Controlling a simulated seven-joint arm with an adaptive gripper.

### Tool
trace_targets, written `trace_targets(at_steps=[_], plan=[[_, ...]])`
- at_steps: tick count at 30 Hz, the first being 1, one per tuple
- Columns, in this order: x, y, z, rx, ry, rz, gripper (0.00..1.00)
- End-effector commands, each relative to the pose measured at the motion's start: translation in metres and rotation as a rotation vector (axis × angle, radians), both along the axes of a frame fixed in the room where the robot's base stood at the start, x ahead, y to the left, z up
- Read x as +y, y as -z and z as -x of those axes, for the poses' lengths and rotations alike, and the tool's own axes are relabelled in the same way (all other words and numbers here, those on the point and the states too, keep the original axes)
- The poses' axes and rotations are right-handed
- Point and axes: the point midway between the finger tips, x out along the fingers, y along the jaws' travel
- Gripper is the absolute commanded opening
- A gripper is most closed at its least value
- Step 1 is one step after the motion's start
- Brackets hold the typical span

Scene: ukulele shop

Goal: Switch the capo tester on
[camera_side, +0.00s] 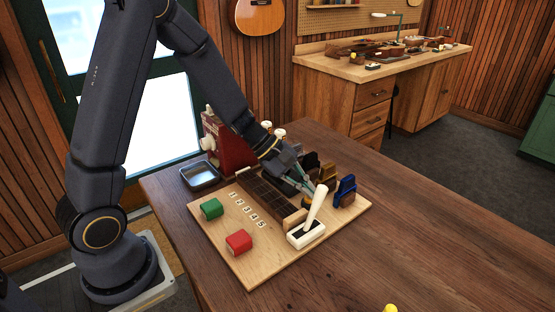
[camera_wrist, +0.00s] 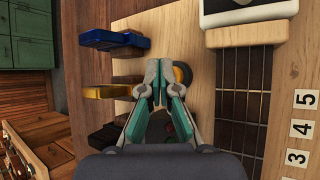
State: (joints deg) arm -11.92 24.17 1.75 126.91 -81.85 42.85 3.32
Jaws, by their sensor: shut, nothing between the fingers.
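The capo tester is a light wooden board (camera_side: 272,262) on the table, with a dark fretboard (camera_side: 262,195) along it. A white lever (camera_side: 317,207) rises from a white base (camera_side: 306,236) at the fretboard's near end, tilted up and to the right in the side view. A green block (camera_side: 212,208) and a red block (camera_side: 238,243) sit on the board's left part. My gripper (camera_side: 312,189) points down behind the lever. In the wrist view its fingertips (camera_wrist: 158,95) are together and empty, beside the fretboard (camera_wrist: 240,105). The lever's base (camera_wrist: 245,35) shows at the top.
A blue capo (camera_side: 346,190), a yellow capo (camera_wrist: 106,91) and a black one (camera_wrist: 108,135) stand along the board's far edge. A dark tray (camera_side: 199,176) and a red machine (camera_side: 226,145) stand at the back left. The table's right side (camera_side: 420,235) is mostly clear.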

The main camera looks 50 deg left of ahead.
Motion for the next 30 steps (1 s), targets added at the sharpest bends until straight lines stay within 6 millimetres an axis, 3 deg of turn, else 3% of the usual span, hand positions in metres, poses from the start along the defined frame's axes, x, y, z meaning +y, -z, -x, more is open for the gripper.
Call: trace_targets(at_steps=[25,30], plan=[[0.0,-0.009,0.0,0.0,0.0,0.0,0.0],[0.0,-0.023,-0.001,-0.005,0.001,-0.001,0.0]])
